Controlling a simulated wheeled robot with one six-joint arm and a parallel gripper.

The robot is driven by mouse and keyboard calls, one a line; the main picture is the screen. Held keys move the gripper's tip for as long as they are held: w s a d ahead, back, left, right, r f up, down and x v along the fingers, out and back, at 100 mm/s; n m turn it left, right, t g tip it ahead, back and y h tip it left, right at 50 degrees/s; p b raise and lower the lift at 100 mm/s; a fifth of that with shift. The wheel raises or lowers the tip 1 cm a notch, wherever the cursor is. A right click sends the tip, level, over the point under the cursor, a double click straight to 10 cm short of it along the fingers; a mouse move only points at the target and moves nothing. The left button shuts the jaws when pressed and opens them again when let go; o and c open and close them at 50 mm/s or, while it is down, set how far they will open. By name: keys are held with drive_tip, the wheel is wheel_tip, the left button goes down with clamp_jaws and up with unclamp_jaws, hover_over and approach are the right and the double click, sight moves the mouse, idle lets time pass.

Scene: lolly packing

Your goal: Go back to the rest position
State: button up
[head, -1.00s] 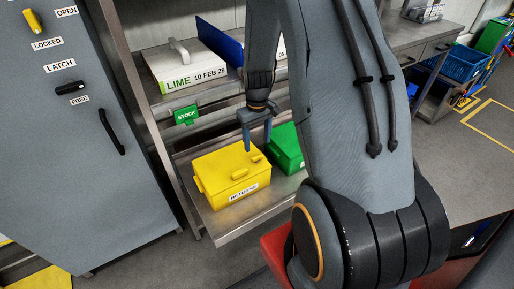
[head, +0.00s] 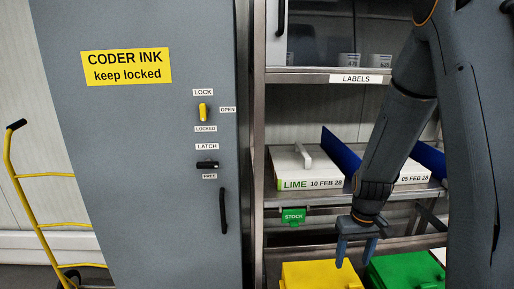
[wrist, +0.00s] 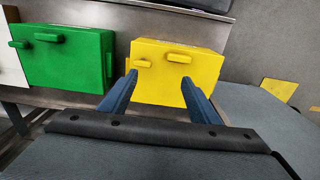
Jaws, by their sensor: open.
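My gripper (head: 357,254) hangs from my arm in front of the shelf unit, above and near the yellow box (head: 320,275) and the green box (head: 400,272). Its two blue fingers are apart with nothing between them. In the wrist view the open fingers (wrist: 157,88) point toward the yellow box (wrist: 178,70), and the green box (wrist: 62,58) lies to the left. The gripper appears clear of both boxes.
A grey cabinet (head: 150,190) marked CODER INK stands at left, with a yellow switch (head: 203,112) and black latch (head: 207,165). White LIME box (head: 308,168) and blue dividers sit on the middle shelf. A yellow hand truck (head: 30,200) stands far left.

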drive_tip(key=s+a+r+t, duration=0.1)
drive_tip(key=s+a+r, duration=0.9)
drive_tip(key=s, duration=0.3)
drive_tip(key=shift+a+r, duration=0.3)
drive_tip(key=shift+r, duration=0.1)
